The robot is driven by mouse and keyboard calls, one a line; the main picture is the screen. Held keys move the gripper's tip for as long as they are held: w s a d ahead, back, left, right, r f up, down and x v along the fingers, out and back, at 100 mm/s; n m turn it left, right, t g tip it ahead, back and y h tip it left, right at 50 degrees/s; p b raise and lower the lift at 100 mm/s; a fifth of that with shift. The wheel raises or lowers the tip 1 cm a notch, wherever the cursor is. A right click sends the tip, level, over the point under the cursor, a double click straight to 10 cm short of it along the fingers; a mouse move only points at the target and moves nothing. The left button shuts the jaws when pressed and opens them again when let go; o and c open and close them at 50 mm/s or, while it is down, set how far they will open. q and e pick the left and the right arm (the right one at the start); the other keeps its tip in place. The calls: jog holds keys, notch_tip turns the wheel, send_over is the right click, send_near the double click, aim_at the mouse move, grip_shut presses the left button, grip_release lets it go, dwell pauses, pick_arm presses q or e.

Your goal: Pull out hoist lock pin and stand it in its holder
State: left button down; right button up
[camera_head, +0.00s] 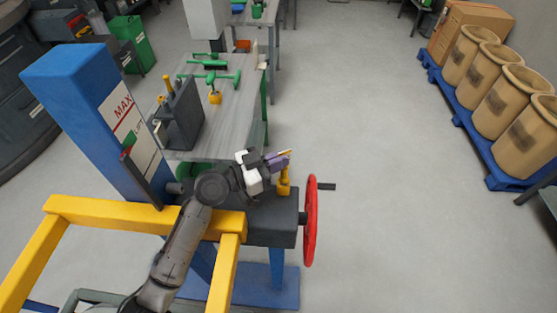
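A yellow pin-like part (284,183) stands upright on the dark hoist housing (271,229), beside the red handwheel (311,221); I take it for the hoist lock pin. My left gripper (279,160), with purple fingers, is right at its top. The fingers overlap the top of the pin in the view, so I cannot tell whether they are shut on it. A dark upright rack (184,122) on the workbench has yellow-handled parts at its top; it may be the holder. My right gripper is out of view.
The blue post (88,101) with the MAX label and the yellow rail (150,216) stand close to my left arm. Green tools (212,77) and a small yellow piece (215,97) lie on the workbench (232,120).

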pick_arm(q)
jog(key=shift+f+b, duration=0.6)
jog(key=shift+f, duration=0.15)
jog(key=c, duration=1.4)
grip_release()
jog(key=shift+r, duration=0.15)
jog(key=shift+o, duration=0.6)
jog(key=s+d+r+p, duration=0.1)
jog(key=s+d+r, duration=0.4)
jog(key=d+r, duration=0.5)
jog(key=shift+s+r, duration=0.35)
jog(key=shift+r, duration=0.15)
